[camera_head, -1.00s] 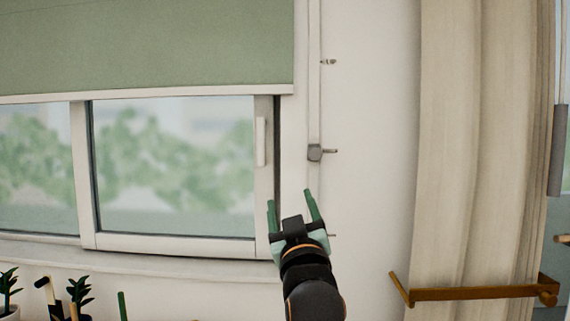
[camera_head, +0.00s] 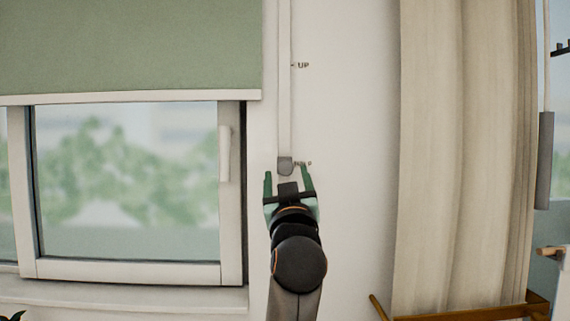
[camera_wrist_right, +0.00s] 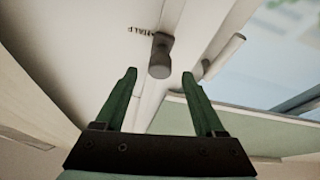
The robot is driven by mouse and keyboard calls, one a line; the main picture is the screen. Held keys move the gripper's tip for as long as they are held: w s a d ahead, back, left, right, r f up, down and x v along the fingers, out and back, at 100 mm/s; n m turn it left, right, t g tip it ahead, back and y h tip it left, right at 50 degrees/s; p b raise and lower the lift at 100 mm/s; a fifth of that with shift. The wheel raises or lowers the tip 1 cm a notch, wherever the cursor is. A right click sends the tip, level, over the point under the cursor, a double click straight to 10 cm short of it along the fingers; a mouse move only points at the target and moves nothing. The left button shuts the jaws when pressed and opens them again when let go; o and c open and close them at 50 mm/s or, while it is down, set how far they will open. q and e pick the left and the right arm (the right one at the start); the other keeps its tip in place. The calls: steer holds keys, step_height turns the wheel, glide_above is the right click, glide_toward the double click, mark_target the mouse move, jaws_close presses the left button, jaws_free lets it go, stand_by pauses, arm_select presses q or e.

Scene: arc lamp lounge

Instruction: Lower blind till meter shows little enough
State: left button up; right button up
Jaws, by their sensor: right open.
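The green blind (camera_head: 130,45) covers the upper part of the window, its pale bottom bar (camera_head: 130,98) above the glass. A grey knob (camera_head: 285,165) sits on a vertical track (camera_head: 285,90) right of the window, beside a partly hidden label. A mark reading "UP" (camera_head: 303,65) is higher up. My right gripper (camera_head: 288,176) is open, its green fingertips at either side of the knob's lower end in the head view. In the right wrist view the knob (camera_wrist_right: 161,56) stands beyond the fingertips, apart from them. No meter is recognisable. My left gripper is out of view.
A beige curtain (camera_head: 465,150) hangs to the right, with a wooden rail (camera_head: 480,312) low in front of it. A grey cylinder (camera_head: 545,160) hangs at the far right. The window handle (camera_head: 225,153) is left of the track.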

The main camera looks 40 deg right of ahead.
mark_target(286, 169)
steer(key=shift+p+x, duration=0.35)
steer(key=shift+x, duration=2.05)
jaws_close()
